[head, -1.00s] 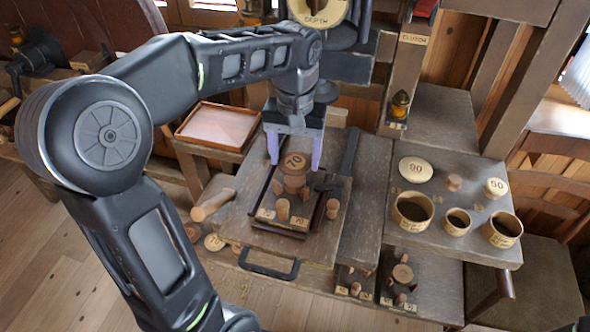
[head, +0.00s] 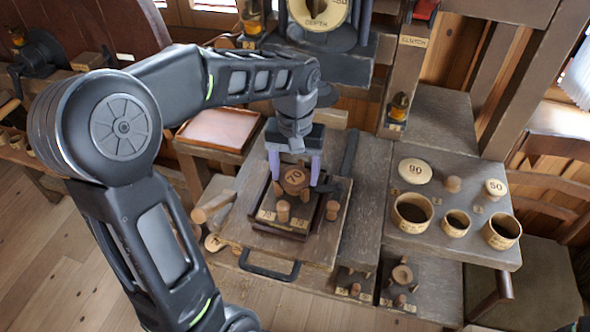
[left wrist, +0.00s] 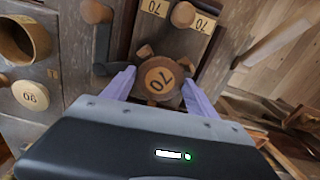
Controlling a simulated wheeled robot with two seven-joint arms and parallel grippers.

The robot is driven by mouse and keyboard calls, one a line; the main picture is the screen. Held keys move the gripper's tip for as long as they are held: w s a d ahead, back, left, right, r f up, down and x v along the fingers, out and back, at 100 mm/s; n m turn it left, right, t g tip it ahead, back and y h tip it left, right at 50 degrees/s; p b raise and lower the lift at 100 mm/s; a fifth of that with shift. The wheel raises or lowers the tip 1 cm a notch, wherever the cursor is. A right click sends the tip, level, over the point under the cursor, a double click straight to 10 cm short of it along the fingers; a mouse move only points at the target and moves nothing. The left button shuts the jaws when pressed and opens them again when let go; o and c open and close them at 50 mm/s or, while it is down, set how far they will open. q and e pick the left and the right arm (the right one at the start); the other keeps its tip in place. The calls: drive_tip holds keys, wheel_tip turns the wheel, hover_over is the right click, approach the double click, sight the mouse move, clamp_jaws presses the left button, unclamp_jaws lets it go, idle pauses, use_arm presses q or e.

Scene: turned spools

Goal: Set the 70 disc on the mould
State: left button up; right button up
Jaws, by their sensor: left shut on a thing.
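The 70 disc (head: 294,178), round and brown with a dark 70 on its face, is between the fingers of my left gripper (head: 295,174), which is shut on it. The disc also shows in the left wrist view (left wrist: 159,78), face to the camera, with a finger at each side. The mould (head: 284,230) is a dark framed block with wooden pegs and pale 70 labels, directly below the disc. I cannot tell whether the disc touches the pegs under it. My right gripper is out of view.
A handled board (head: 245,235) carries the mould. To the right, a shelf holds a 90 disc (head: 415,171), a 50 disc (head: 495,187) and several round cups (head: 413,211). A tray (head: 217,129) stands back left. A dark lever (head: 349,152) rises close right of the gripper.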

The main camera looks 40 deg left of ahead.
sight(296, 177)
use_arm(q)
drive_tip(key=shift+f, duration=0.25)
drive_tip(key=o, duration=1.3)
drive_tip(key=shift+r, duration=0.5)
wheel_tip(296, 177, up, 12)
drive_tip(key=p, duration=0.3)
drive_tip(key=shift+f, duration=0.1)
drive_tip(key=shift+f, duration=0.1)
